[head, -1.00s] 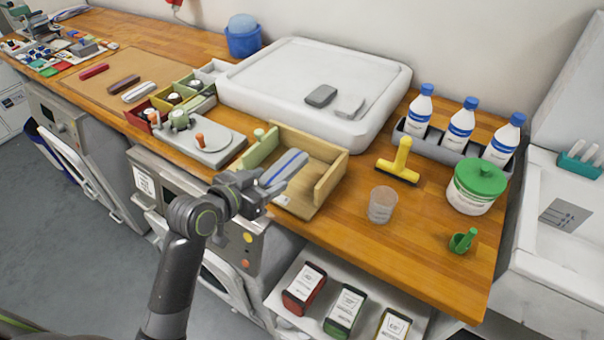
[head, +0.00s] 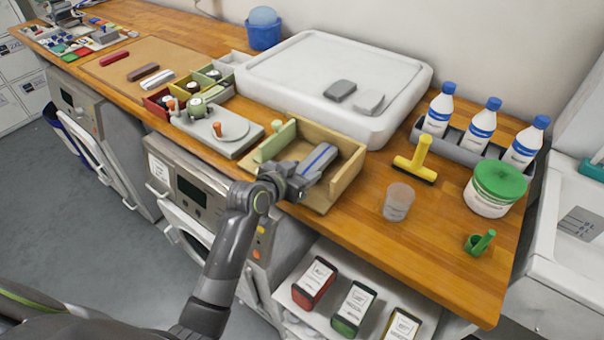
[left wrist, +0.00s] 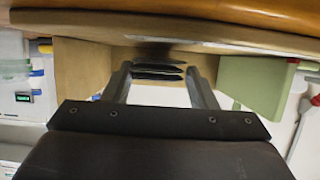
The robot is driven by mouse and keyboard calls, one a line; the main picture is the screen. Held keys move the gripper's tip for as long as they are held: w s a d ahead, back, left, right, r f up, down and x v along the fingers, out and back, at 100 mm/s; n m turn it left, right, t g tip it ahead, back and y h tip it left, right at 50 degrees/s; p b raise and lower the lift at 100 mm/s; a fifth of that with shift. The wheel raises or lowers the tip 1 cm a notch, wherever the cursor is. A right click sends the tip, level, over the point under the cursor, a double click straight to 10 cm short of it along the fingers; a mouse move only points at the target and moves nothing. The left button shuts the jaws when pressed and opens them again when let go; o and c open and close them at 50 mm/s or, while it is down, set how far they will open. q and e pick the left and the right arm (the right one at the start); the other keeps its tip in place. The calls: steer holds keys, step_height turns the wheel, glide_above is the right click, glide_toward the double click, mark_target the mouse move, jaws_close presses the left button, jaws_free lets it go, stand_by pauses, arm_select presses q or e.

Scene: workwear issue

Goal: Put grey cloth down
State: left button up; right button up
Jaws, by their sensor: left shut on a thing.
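My left gripper (head: 300,182) is shut on the grey cloth (head: 318,157), a narrow folded bundle with a blue stripe. The cloth is at the open wooden tray (head: 347,178), inside its outline as seen from the head; I cannot tell whether it touches the tray floor. In the left wrist view the two fingers (left wrist: 160,85) reach towards the tray, with dark folded layers (left wrist: 157,72) between their tips. The tray's green divider (left wrist: 252,85) stands beside them. My right gripper is not in view.
A white basin-like block (head: 300,75) with two grey pads stands behind the tray. A grey plate with a knob (head: 222,130) is to the left. A yellow squeegee (head: 415,160), a clear cup (head: 397,203) and a green-lidded tub (head: 494,190) stand right.

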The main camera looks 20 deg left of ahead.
arm_select(q)
steer(key=shift+f, duration=0.65)
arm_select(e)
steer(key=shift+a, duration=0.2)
arm_select(q)
steer(key=o, duration=1)
steer(key=shift+f, duration=0.15)
steer(key=shift+c, duration=0.2)
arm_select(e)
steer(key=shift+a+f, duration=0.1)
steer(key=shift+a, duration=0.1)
arm_select(q)
steer(key=shift+r, duration=0.2)
steer(key=shift+s+a, duration=0.1)
steer(key=shift+s, duration=0.15)
steer(key=v, duration=1.1)
steer(key=shift+s+b, duration=0.25)
steer(key=shift+b, duration=0.15)
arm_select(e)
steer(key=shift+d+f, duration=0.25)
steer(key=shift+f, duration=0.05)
